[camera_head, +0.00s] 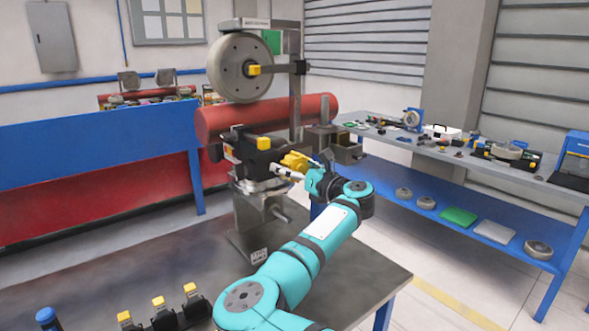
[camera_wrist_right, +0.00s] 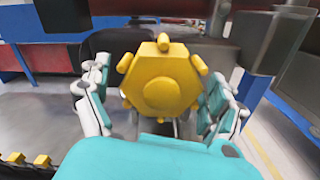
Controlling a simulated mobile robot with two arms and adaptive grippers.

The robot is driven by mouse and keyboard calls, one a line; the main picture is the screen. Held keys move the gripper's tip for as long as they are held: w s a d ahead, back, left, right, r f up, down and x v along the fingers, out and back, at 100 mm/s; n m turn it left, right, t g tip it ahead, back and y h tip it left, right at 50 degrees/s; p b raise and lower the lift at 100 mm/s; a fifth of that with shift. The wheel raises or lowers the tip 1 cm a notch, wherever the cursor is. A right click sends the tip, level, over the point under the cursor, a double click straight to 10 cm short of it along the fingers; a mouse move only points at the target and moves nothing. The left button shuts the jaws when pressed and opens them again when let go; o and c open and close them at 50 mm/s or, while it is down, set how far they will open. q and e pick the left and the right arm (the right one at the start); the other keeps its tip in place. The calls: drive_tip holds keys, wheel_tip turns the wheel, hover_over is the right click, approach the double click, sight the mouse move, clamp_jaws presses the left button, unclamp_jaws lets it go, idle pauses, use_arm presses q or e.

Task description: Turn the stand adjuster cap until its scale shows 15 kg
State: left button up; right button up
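The yellow adjuster cap (camera_head: 295,161) sits on the side of the metal stand (camera_head: 249,222) on the table. In the right wrist view the cap (camera_wrist_right: 162,84) is a six-sided knob with pegs round its rim, facing the camera. My right gripper (camera_head: 303,174) is at the cap. In the wrist view its two fingers (camera_wrist_right: 160,108) are spread, one on each side of the cap, with narrow gaps visible. No scale reading can be made out in either view. My left gripper is not in view.
A large grey wheel (camera_head: 239,68) and a red horizontal cylinder (camera_head: 265,116) are on the stand above the cap. A dark metal block (camera_head: 344,149) is just right of the gripper. Black yellow-topped parts (camera_head: 163,315) stand at the table's front left.

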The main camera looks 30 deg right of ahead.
drive_tip(key=c, duration=1)
drive_tip(key=shift+c, duration=0.2)
drive_tip(key=shift+f+n, duration=0.1)
drive_tip(key=shift+n, duration=0.2)
